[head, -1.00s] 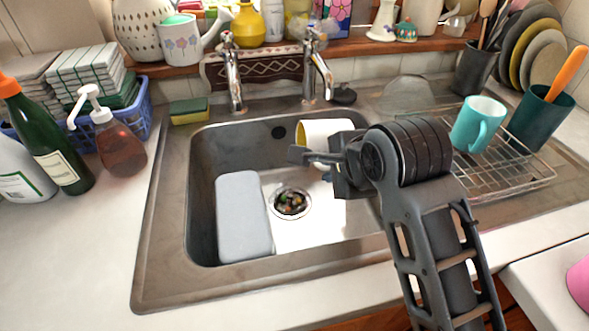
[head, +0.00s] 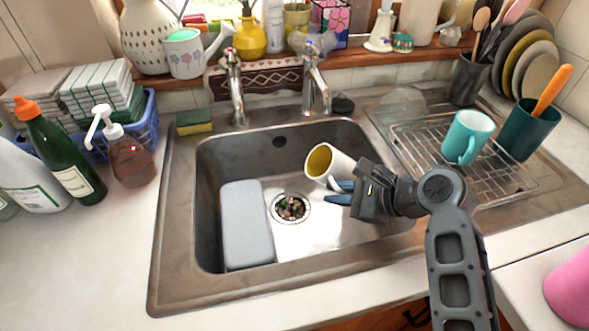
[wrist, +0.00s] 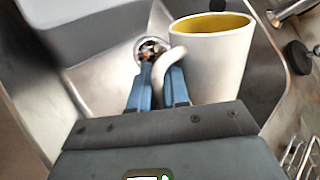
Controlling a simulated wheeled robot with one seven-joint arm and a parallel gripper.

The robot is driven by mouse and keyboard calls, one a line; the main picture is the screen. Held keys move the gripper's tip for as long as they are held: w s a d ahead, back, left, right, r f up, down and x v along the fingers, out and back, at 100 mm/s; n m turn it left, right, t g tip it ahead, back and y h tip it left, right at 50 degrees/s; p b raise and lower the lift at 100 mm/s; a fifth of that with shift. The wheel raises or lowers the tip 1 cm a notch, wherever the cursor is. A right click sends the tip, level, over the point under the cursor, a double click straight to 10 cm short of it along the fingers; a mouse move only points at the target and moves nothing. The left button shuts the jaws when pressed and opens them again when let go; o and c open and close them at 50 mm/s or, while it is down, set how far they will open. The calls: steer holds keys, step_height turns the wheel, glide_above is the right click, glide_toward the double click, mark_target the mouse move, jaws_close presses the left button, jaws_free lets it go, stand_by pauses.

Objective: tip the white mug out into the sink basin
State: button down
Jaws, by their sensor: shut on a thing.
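The white mug (head: 341,166) has a yellow inside and is held over the right part of the sink basin (head: 222,160). It is tilted, with its mouth facing left and toward the camera in the head view. My gripper (head: 340,192) is shut on the mug's handle, with the mug's body beside the fingers. In the wrist view the mug (wrist: 215,75) is right of my gripper's blue fingers (wrist: 158,85), which close on the pale handle. I cannot tell whether anything is left in the mug.
A grey rectangular tub (head: 246,225) lies in the basin's left part, beside the drain (head: 290,207) with bits in it. Two taps (head: 316,85) stand behind the basin. A wire rack (head: 415,140) with a teal mug (head: 467,136) is at right.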

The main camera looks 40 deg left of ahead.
steer(key=w+r+m+g+y+p, duration=0.1)
steer(key=r+y, duration=0.1)
steer(key=d+r+m+g+y+p, duration=0.1)
steer(key=r, duration=0.2)
steer(key=w+d+r+m+g+y+p, duration=0.1)
steer(key=r+g+y, duration=0.1)
steer(key=r, duration=0.1)
steer(key=shift+w+d+y+p, duration=0.1)
steer(key=shift+w+y+p, duration=0.2)
steer(key=shift+w+p, duration=0.1)
steer(key=shift+w+d+r+m+g+y, duration=0.1)
steer(key=shift+r+m+g+y, duration=0.1)
steer(key=shift+r, duration=0.2)
steer(key=shift+d+r+m+g+y, duration=0.1)
steer(key=shift+r+y, duration=0.1)
steer(key=shift+r, duration=0.15)
